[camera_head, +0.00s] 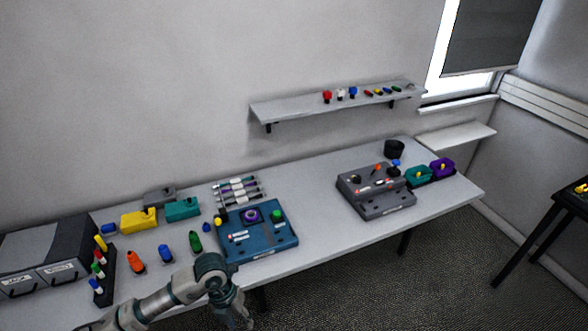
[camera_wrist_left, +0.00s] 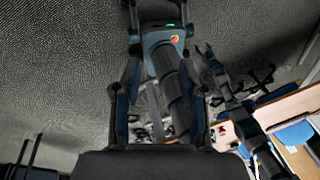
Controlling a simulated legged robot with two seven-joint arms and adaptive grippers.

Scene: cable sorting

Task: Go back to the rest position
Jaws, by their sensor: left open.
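My left gripper (camera_head: 234,308) hangs down in front of the table's front edge, at the bottom of the head view. Its arm comes in from the lower left. In the left wrist view its two dark fingers (camera_wrist_left: 162,105) stand apart, with nothing held between them. The gripper is open and clear of the table and its objects.
The long white table (camera_head: 310,200) carries a blue panel box (camera_head: 262,238), a grey panel box (camera_head: 378,195), a dark drawer unit (camera_head: 45,255) and several coloured connectors. A wall shelf (camera_head: 300,108) holds small parts. Open floor lies in front.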

